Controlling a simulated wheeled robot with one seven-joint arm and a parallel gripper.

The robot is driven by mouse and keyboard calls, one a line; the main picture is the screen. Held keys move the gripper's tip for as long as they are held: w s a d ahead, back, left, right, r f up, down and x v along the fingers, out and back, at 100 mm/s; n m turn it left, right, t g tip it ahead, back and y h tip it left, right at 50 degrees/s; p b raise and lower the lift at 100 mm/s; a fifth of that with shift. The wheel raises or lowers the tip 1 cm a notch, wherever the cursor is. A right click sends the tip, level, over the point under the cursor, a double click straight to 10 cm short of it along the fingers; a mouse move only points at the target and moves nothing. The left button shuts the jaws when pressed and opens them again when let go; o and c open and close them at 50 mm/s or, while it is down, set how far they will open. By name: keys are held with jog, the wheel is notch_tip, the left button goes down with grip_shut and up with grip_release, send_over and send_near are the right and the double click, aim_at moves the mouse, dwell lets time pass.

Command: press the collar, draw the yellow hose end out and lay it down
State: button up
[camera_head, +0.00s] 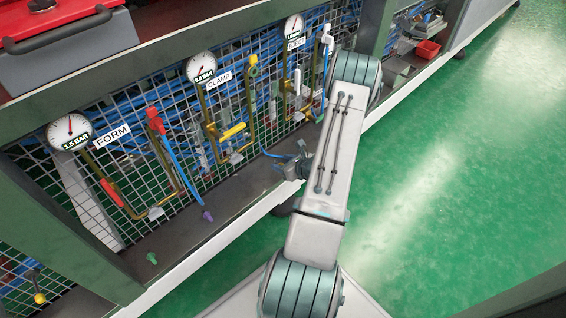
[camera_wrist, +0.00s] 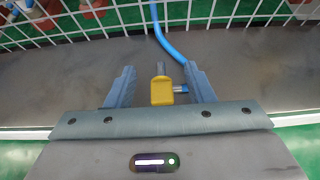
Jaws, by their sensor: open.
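My gripper (camera_wrist: 160,67) is open, low over the grey shelf, with its two blue-grey fingers wide apart. The yellow hose end (camera_wrist: 162,91) is between the fingers, apart from both, with its grey tip pointing away from my palm. It appears to lie on the shelf. A blue hose (camera_wrist: 170,38) runs from the mesh to behind the right finger. In the head view my gripper (camera_head: 298,164) is at the shelf's front edge and hides the hose end; the blue hose (camera_head: 272,155) shows beside it. Under the CLAMP gauge, a yellow fitting (camera_head: 252,60) tops a brass pipe with no hose seen in it.
A wire mesh (camera_head: 130,110) stands behind the shelf (camera_head: 180,235). A red fitting (camera_head: 154,118) with a blue hose is under FORM, and a white one (camera_head: 326,38) is farther right. Green and purple plugs lie on the shelf at left. Green floor is clear at right.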

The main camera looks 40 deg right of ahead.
jog(key=a+p+v, duration=0.1)
jog(key=p+v, duration=0.3)
jog(key=v, duration=0.9)
jog(key=shift+s+d+r, duration=0.2)
jog(key=shift+s+d, duration=0.2)
jog(key=shift+d, duration=0.1)
